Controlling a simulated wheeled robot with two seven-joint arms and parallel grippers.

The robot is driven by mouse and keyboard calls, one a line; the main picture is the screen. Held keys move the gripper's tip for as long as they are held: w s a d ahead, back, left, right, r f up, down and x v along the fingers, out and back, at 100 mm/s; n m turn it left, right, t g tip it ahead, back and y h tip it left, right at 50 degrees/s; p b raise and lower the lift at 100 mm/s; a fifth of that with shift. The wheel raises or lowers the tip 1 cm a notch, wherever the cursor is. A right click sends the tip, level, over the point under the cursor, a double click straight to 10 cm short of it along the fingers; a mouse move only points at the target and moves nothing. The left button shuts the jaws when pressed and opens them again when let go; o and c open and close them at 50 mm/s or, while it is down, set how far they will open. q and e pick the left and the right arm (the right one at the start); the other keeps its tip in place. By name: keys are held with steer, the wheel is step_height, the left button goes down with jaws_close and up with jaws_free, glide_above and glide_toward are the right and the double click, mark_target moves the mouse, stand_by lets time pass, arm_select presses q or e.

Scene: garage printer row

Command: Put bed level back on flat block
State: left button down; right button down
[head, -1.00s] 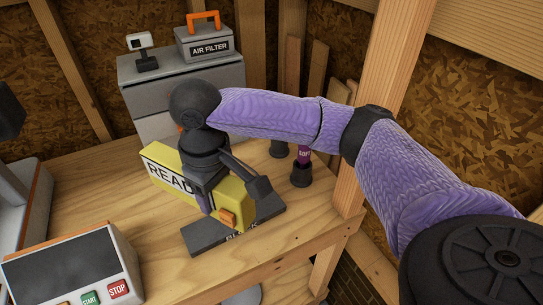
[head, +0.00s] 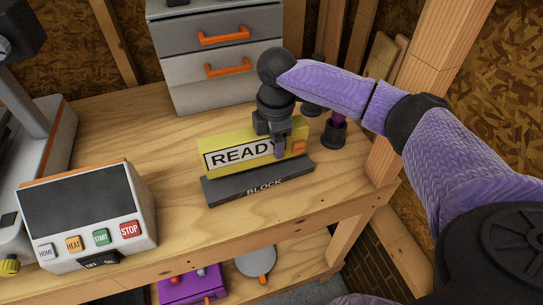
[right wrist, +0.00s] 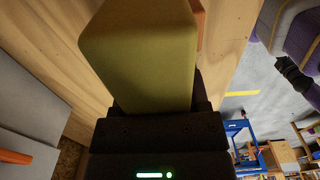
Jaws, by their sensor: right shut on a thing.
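The bed level is a yellow bar (head: 206,143) with a white READY face. My right gripper (head: 279,152) is shut on it from above, near its right end. The dark grey flat block (head: 230,189), marked BLOCK, lies on the bench. The level runs roughly along the block's length, at its back edge in the picture. I cannot tell whether the level touches the block. In the right wrist view the yellow level (right wrist: 140,55) fills the space before the dark jaws and hides what is under it. My left gripper is not in view.
A printer control box (head: 90,210) with coloured buttons stands at the left. A grey drawer cabinet (head: 215,55) stands behind. A dark-footed purple item (head: 334,131) stands close to the right of the level. A wooden post rises at the right. Bare bench lies left of the block.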

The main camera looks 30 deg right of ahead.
step_height(320, 180, down, 3)
steer(key=shift+r+b, duration=0.1)
steer(key=shift+b, duration=0.3)
steer(key=shift+f, duration=0.3)
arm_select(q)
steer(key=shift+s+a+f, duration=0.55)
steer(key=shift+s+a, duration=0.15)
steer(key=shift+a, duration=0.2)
arm_select(e)
steer(key=shift+r, duration=0.1)
steer(key=shift+c, duration=2.1)
jaws_free()
steer(key=o, duration=0.3)
steer(key=shift+o, duration=0.2)
step_height(320, 180, up, 12)
steer(key=p, duration=0.4)
steer(key=shift+f+p, duration=0.2)
steer(key=shift+p, duration=0.15)
steer(key=shift+r, duration=0.35)
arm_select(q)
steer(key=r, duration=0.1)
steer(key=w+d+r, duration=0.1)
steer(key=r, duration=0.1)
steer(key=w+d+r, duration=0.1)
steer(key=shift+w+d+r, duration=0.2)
